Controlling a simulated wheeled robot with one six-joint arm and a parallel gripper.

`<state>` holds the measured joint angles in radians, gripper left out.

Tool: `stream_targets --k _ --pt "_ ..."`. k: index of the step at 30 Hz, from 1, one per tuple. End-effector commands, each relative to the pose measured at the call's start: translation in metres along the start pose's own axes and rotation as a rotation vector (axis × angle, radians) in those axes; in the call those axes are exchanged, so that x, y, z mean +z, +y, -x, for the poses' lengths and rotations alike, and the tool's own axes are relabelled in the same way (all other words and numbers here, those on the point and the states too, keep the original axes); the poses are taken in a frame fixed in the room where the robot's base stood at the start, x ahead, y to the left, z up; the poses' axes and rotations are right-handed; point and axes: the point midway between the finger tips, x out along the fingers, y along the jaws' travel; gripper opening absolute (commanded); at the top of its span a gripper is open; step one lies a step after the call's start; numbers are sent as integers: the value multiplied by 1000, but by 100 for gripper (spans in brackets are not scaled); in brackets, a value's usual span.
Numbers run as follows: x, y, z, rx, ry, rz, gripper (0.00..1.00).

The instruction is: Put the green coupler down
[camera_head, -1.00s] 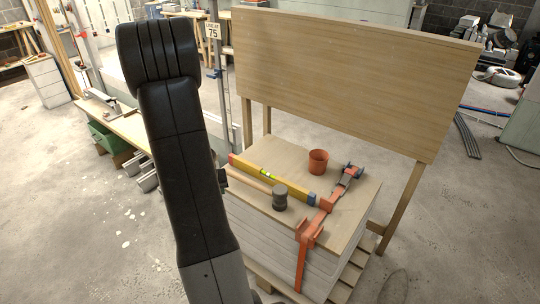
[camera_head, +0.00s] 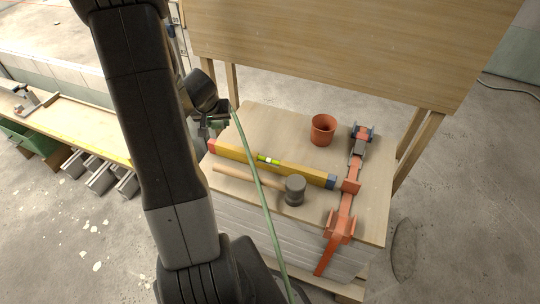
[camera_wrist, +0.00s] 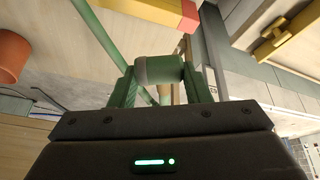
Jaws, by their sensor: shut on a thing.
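The green coupler (camera_wrist: 160,69), a short cylinder with a greyish end, sits between the green fingers of my gripper (camera_wrist: 158,88) in the wrist view. The gripper is shut on it. In the head view my gripper (camera_head: 214,121) is by the left back corner of the stack's wooden top (camera_head: 262,122); the coupler is too small and dark there to make out clearly. A thin green conduit (camera_head: 259,183) runs from near the gripper down to the bottom edge. It passes behind the fingers in the wrist view; I cannot tell whether it touches the coupler.
On the top lie a yellow level (camera_head: 290,169), a mallet (camera_head: 294,190), a terracotta pot (camera_head: 323,130) and an orange clamp (camera_head: 342,216). A wooden panel (camera_head: 360,45) stands behind. A bench (camera_head: 65,128) is at left. The top's back middle is bare.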

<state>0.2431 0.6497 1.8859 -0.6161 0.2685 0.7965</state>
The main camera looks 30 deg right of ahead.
Motion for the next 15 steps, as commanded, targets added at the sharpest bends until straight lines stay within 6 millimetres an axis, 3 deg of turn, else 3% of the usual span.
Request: stream_targets --k 1,6,10,15 --pt "4 26 -16 16 -1 -61 17" --pt "12 91 -32 47 -16 -206 17" --pt "18 119 -36 55 -20 -270 17" --pt "26 131 -48 58 -27 -299 17"
